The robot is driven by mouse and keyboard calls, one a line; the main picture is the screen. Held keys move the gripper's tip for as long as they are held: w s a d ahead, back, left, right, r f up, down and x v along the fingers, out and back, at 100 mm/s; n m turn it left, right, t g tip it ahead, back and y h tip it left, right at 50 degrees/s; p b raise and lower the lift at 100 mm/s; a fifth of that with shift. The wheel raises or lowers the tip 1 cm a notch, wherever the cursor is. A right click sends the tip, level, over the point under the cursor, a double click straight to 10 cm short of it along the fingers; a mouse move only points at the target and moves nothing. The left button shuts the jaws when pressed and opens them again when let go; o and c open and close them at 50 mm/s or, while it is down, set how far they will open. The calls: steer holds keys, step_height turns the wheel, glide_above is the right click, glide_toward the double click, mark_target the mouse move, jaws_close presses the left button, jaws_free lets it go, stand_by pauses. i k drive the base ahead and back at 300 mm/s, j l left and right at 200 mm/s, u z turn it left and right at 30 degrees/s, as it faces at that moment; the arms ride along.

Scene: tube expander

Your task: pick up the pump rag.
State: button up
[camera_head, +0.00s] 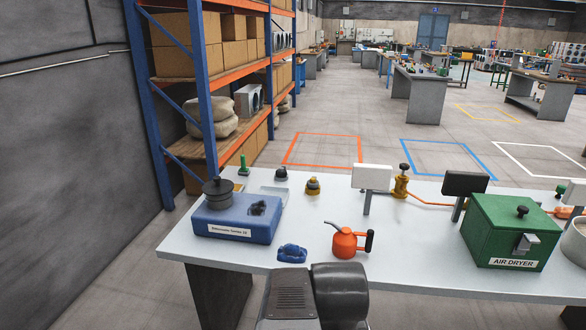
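A small crumpled blue cloth (292,254), which looks like the pump rag, lies on the light grey table (210,258) near its front edge. It sits to the right of a blue box and to the left of an orange oil can. Nothing touches it from above. A dark grey and black part of my arm rises at the bottom middle, just in front of the cloth in the picture. My gripper's fingers do not show.
The blue box (238,221) bears a dark round-topped piece (217,190) and a dark patch. The orange oil can (344,243) stands right of the cloth. A green AIR DRYER box (507,232) is farther right. Small fittings and two blank signs line the back; some tabletop between is clear.

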mark_target(291, 253)
steer(key=i+l+z, duration=0.1)
steer(key=i+z, duration=0.7)
steer(key=k, duration=0.05)
